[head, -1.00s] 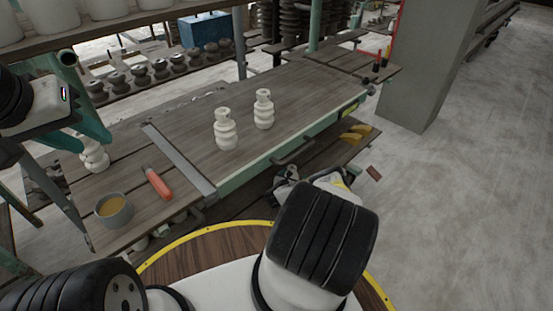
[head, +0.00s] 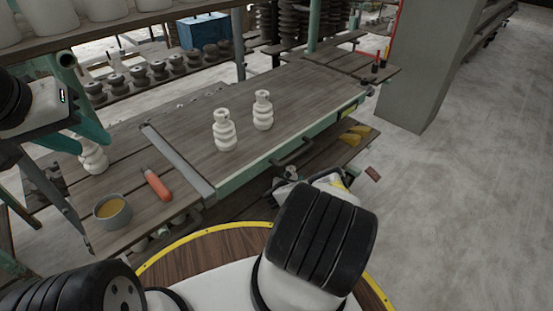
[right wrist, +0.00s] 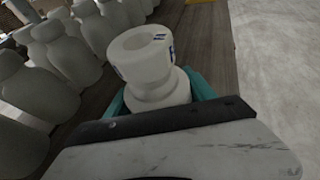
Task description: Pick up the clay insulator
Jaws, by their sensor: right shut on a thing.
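A white clay insulator (right wrist: 150,65) with small blue marks and a round hollow top fills the middle of the right wrist view. My right gripper (right wrist: 160,98) is shut on it, with a teal finger on each side. Two white ribbed insulators stand upright on the bench in the head view, one nearer (head: 224,131) and one farther (head: 263,111). Another ribbed insulator (head: 94,156) is at the left, partly behind my left gripper (head: 90,140). The left gripper's teal fingers overlap in this view, so their opening is unclear.
Rows of white insulators (right wrist: 65,55) stand close left of the held one. The wooden bench (head: 300,85) carries a grey cup (head: 112,211) and an orange-handled tool (head: 157,185). A grey pillar (head: 430,65) rises at right, with clear floor beside it.

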